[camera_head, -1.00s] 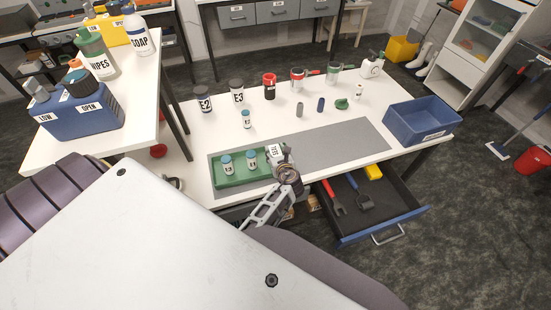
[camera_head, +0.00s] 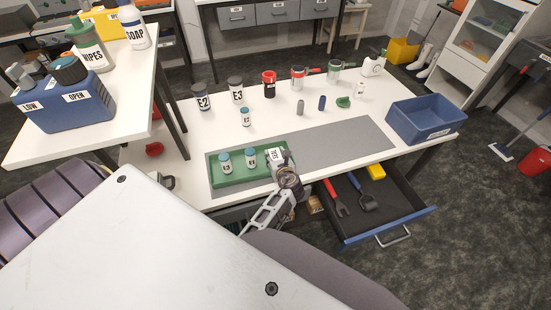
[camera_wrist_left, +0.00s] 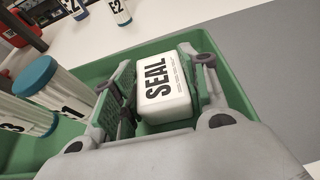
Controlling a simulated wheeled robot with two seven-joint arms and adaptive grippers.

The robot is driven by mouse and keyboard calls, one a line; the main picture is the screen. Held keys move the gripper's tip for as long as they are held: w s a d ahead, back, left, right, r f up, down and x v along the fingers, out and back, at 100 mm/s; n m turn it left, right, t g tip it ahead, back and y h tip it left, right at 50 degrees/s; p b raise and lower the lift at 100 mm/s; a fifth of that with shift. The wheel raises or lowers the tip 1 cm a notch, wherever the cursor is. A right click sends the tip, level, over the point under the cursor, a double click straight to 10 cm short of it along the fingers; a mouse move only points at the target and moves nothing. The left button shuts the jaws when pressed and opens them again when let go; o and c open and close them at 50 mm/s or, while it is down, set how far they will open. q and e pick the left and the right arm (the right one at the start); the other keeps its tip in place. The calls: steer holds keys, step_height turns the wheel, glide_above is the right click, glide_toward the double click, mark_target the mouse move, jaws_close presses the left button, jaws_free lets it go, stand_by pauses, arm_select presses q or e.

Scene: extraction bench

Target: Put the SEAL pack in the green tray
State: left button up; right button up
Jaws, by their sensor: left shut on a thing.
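The SEAL pack (camera_wrist_left: 165,84) is a small white block with black lettering, held between the two fingers of my left gripper (camera_wrist_left: 158,95) in the left wrist view. Green tray floor and walls surround it there, so it is at or inside the tray's right part; whether it touches the floor is hidden. In the head view the green tray (camera_head: 222,181) lies on the bench with my left gripper (camera_head: 283,165) over its right end, and the SEAL pack (camera_head: 277,155) shows at the gripper's tip. My right gripper is not in view.
A blue bin (camera_head: 425,132) sits at the bench's right. An open drawer (camera_head: 385,215) with tools juts out in front. The grey mat (camera_head: 345,143) right of the tray is clear.

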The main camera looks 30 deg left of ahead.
arm_select(q)
steer(key=shift+f, duration=0.1)
stand_by(0.4)
steer(key=o, duration=1.1)
steer(key=shift+c, duration=0.2)
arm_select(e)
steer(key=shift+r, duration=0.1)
